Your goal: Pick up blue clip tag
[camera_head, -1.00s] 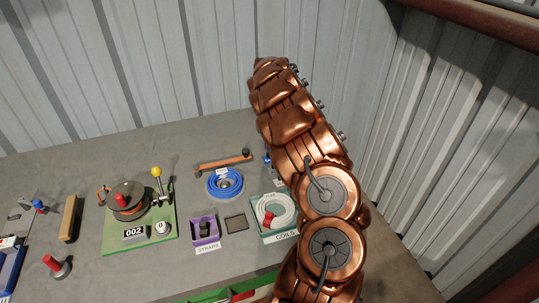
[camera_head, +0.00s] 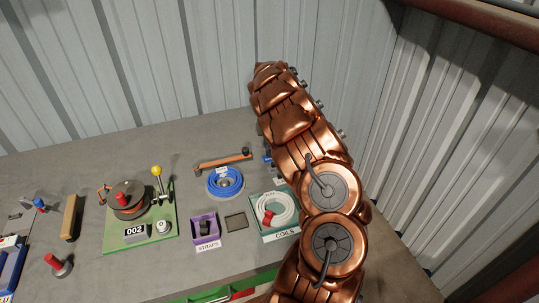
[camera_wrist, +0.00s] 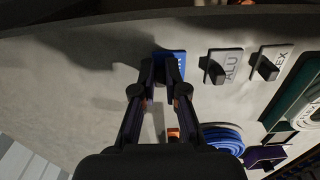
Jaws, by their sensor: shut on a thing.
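The blue clip tag (camera_wrist: 167,56) is at the top middle of the wrist view, between the fingertips of my gripper (camera_wrist: 163,66). My gripper is shut on it, and the fingers hide part of the tag. I cannot tell whether the tag still touches the table. In the head view, a small blue part (camera_head: 267,158) shows at the left edge of my copper arm. My arm hides the gripper there.
A blue cable coil (camera_head: 225,181), an orange bar (camera_head: 222,161), a green COILS tray (camera_head: 255,229) and a purple STRAPS tray (camera_head: 195,237) lie nearby.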

